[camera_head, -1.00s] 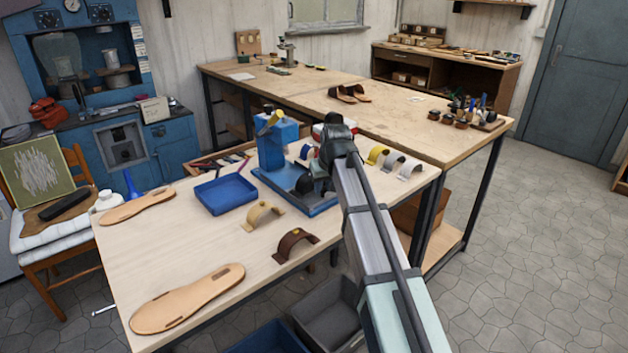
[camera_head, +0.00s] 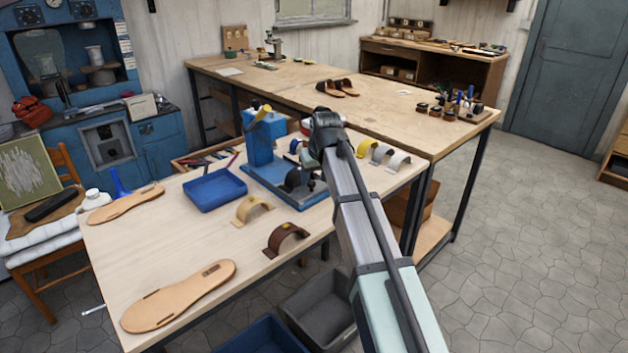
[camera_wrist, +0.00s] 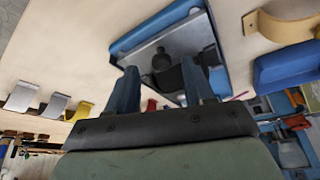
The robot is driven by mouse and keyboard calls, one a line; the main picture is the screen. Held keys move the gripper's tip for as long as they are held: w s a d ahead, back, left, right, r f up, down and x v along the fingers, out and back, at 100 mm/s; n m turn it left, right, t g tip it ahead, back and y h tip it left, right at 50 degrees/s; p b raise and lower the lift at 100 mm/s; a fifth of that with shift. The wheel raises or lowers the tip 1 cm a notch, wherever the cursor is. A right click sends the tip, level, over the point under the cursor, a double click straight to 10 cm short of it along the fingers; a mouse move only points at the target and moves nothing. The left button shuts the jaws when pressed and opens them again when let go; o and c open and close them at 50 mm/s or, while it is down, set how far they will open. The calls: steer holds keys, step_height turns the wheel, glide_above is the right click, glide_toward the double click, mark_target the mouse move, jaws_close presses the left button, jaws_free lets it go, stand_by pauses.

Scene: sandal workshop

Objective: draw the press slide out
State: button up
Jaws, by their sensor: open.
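The blue press (camera_head: 260,145) stands on the light wooden table, with a yellow-topped handle on its upright and a blue base. In the wrist view the blue base (camera_wrist: 122,47) frames a grey metal slide plate (camera_wrist: 140,58). A dark knob (camera_wrist: 161,62) and a black rounded form (camera_wrist: 172,77) show on the plate. My gripper (camera_wrist: 162,88) is open, its two blue-grey fingers apart and nothing seen held between them. The fingers appear at the slide's near side; I cannot tell whether they touch it. In the head view my wrist partly hides the press's right side.
A blue tray (camera_head: 214,191) lies left of the press. A tan strap arch (camera_head: 252,208) and a brown one (camera_head: 286,239) stand in front. Yellow, grey and white arches (camera_head: 398,161) stand at right. A sole (camera_head: 178,296) lies on the clear front area.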

steer(key=v, duration=1.1)
steer(key=shift+s+r, duration=0.2)
steer(key=shift+r, duration=0.15)
steer(key=shift+d, duration=0.1)
steer(key=s+d+f+g, duration=0.1)
steer(key=s+d+f, duration=0.3)
steer(key=f, duration=0.3)
steer(key=s+d+f+n, duration=0.1)
steer(key=s+d+f, duration=0.3)
steer(key=f, duration=0.2)
steer(key=s+d+f+g, duration=0.1)
steer(key=s+d+f, duration=0.2)
steer(key=s+f, duration=0.3)
steer(key=s+d+f+m+g, duration=0.1)
steer(key=s+f, duration=0.2)
steer(key=f, duration=0.7)
steer(key=s+d+f+m+g+h, duration=0.1)
steer(key=s+d+f+g, duration=0.15)
steer(key=f, duration=0.65)
steer(key=s+d+f+g, duration=0.1)
steer(key=s+f, duration=0.3)
steer(key=f, duration=0.6)
steer(key=s+d+f+m+g, duration=0.1)
steer(key=s+f+g, duration=0.1)
steer(key=s+f, duration=0.9)
steer(key=s+d+f+m+g, duration=0.2)
steer(key=s+f, duration=0.9)
steer(key=s, duration=0.5)
steer(key=shift+s+m+h, duration=0.3)
steer(key=shift+h, duration=0.1)
